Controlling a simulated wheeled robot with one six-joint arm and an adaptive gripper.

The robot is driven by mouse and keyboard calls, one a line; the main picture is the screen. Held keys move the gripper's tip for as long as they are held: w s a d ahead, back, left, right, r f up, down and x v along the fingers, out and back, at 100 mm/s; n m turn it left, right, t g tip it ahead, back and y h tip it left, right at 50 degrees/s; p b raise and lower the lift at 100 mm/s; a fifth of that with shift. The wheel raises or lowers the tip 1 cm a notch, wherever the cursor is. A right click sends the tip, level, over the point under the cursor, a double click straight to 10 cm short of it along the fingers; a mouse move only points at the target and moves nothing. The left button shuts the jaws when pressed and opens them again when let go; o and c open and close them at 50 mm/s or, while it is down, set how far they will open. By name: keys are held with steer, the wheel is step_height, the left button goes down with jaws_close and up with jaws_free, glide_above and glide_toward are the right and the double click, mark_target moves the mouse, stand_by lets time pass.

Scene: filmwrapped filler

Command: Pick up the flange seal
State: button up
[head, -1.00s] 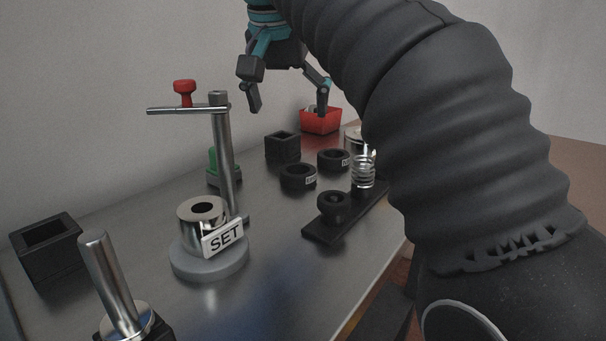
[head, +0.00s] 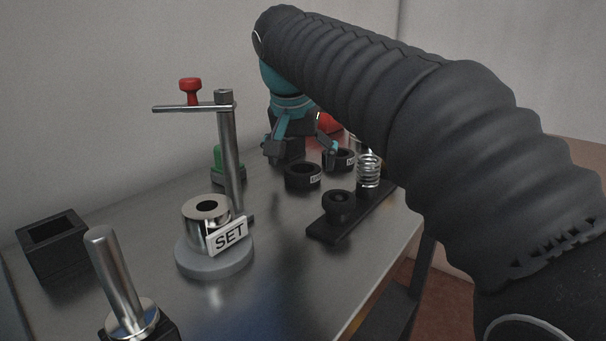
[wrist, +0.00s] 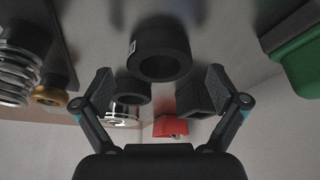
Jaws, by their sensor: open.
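Two black rings with small white labels lie on the metal table; the labels are too small to read, so I cannot tell which is the flange seal. The nearer ring (head: 303,177) is also the large one with a label in the wrist view (wrist: 160,52). The farther ring (head: 342,160) shows smaller in the wrist view (wrist: 132,93). My gripper (head: 302,154) is open and empty, pointing down above the table near the nearer ring. In the wrist view my gripper (wrist: 160,82) has its fingers spread to either side of that ring, not touching it.
A black rail (head: 325,230) with a black knob and a spring (head: 368,170) stands right of the rings. A red bin (wrist: 168,127) and black square block (wrist: 195,98) lie beyond.

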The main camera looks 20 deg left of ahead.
steer(key=shift+x, duration=0.8)
steer(key=shift+c, duration=0.2)
steer(key=c, duration=1.2)
